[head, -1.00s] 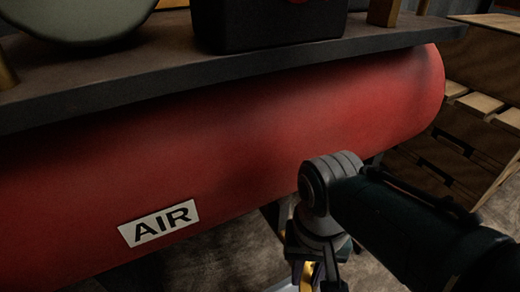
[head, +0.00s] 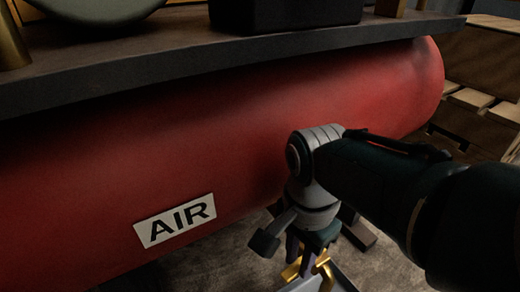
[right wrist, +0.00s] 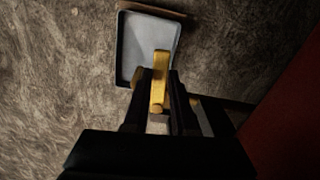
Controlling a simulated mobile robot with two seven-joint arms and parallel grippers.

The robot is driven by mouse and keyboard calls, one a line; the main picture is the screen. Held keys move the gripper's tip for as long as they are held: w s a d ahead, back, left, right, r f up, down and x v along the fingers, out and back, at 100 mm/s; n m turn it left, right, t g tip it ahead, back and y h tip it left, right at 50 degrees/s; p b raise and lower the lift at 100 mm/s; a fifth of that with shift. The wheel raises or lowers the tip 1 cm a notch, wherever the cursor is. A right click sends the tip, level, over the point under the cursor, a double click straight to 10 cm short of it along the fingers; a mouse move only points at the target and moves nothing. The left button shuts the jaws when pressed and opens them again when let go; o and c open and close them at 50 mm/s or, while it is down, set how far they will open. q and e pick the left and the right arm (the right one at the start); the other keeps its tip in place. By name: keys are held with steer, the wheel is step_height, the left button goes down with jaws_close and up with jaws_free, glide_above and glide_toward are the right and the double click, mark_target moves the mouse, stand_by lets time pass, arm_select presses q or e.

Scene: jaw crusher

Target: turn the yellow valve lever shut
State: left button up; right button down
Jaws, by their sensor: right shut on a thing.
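The yellow valve lever (right wrist: 161,68) shows in the right wrist view as a yellow bar lying between the two dark fingers. My right gripper (right wrist: 159,90) is shut on it. In the head view my right gripper (head: 307,258) points down below the red tank, with yellow parts (head: 324,268) of the valve around and below its fingers. The gripper and the lower picture edge hide most of the valve there. My left gripper is not in view.
The red air tank (head: 255,130) with its AIR label (head: 175,220) runs beside my right arm, under a dark shelf (head: 130,65). A grey tray (right wrist: 130,50) lies on the rough floor below the lever. Wooden pallets (head: 470,98) stand at the right.

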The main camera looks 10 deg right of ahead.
mark_target(295, 263)
steer(key=shift+w+a+m, duration=0.1)
steer(key=shift+w+m, duration=0.2)
steer(key=shift+m, duration=0.4)
steer(key=shift+b, duration=0.3)
steer(key=c, duration=0.7)
jaws_free()
steer(key=shift+r, duration=0.1)
step_height(295, 263, up, 8)
steer(key=p, duration=0.7)
steer(key=shift+f, duration=0.25)
steer(key=shift+f, duration=0.1)
